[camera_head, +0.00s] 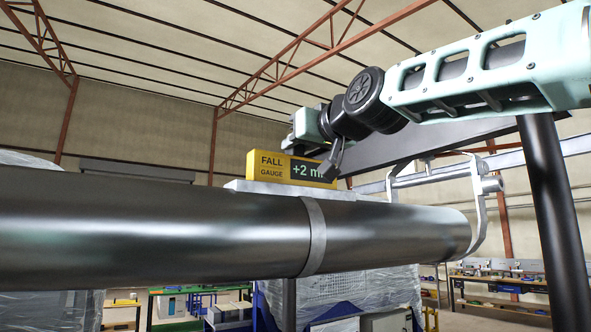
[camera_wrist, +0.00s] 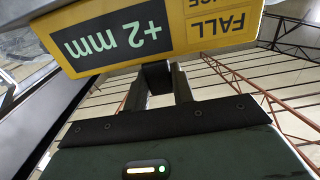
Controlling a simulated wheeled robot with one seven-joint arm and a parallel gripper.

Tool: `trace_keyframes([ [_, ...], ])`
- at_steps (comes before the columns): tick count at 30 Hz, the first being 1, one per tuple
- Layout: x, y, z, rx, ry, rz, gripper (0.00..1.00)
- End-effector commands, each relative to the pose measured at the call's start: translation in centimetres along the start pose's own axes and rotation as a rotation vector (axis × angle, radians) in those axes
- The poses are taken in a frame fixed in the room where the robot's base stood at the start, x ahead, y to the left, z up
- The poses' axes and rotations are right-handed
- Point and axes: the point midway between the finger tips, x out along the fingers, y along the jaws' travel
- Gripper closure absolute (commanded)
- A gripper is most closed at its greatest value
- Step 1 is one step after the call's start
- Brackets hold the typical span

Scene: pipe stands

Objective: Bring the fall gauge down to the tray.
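The fall gauge (camera_head: 292,170) is a yellow box with a dark display reading +2 mm. It sits on a pale flat base on top of the large metal pipe (camera_head: 150,238). In the wrist view the gauge (camera_wrist: 205,28) appears upside down and close, across the top. My gripper (camera_head: 333,160) is at the gauge's right end in the head view, covering the end of the reading. In the wrist view my gripper (camera_wrist: 157,76) has its fingertips at the gauge's edge, with a dark block between them. Whether they grip it is unclear. I see no tray that I can identify.
A metal bracket (camera_head: 478,205) curves around the pipe's right end. A dark upright post (camera_head: 560,220) stands at the right. Workbenches (camera_head: 510,283) stand behind and below. Wrapped goods (camera_head: 385,290) are under the pipe. The space above the pipe's left part is open.

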Motion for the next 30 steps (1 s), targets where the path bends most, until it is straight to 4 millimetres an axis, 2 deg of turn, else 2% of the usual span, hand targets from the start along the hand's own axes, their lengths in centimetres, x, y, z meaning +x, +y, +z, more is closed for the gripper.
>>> trace_keyframes([
  [1,0.0,0.0,0.0,0.0,0.0,0.0,0.93],
  [2,0.0,0.0,0.0,0.0,0.0,0.0,1.0],
  [11,0.0,0.0,-0.2,0.0,0.002,0.0,1.0],
  [30,-0.1,0.0,-2.1,0.0,0.002,0.001,1.0],
])
